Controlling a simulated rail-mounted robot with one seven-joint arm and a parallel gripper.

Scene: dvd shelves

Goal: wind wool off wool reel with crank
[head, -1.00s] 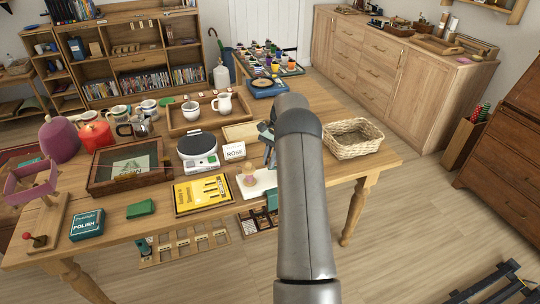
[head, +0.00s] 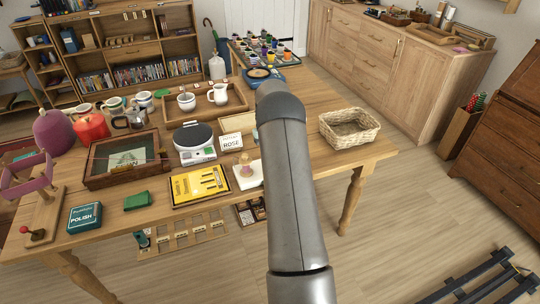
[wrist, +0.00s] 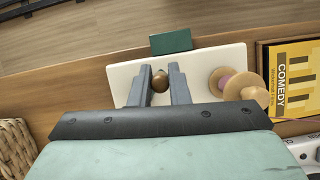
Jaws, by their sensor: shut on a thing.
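A white board (head: 247,176) lies near the table's front edge, with a pale wooden spool (head: 245,163) with pinkish colour on it. In the wrist view, the board (wrist: 122,78) carries this spool (wrist: 236,88) to the right of my gripper (wrist: 160,78). My gripper is shut on a small round brown knob (wrist: 160,84) over the board, beside the spool. The arm hides the gripper in the head view. At the far left, a pink frame (head: 28,172) stands on a wooden base with a red knob (head: 24,229); whether it belongs to the reel I cannot tell.
A yellow COMEDY case (head: 200,186) lies left of the board. A white ROSE card (head: 231,142) and a kitchen scale (head: 195,145) stand behind. A wicker basket (head: 349,128) is on the right. A dark green block (wrist: 171,41) sits at the board's edge.

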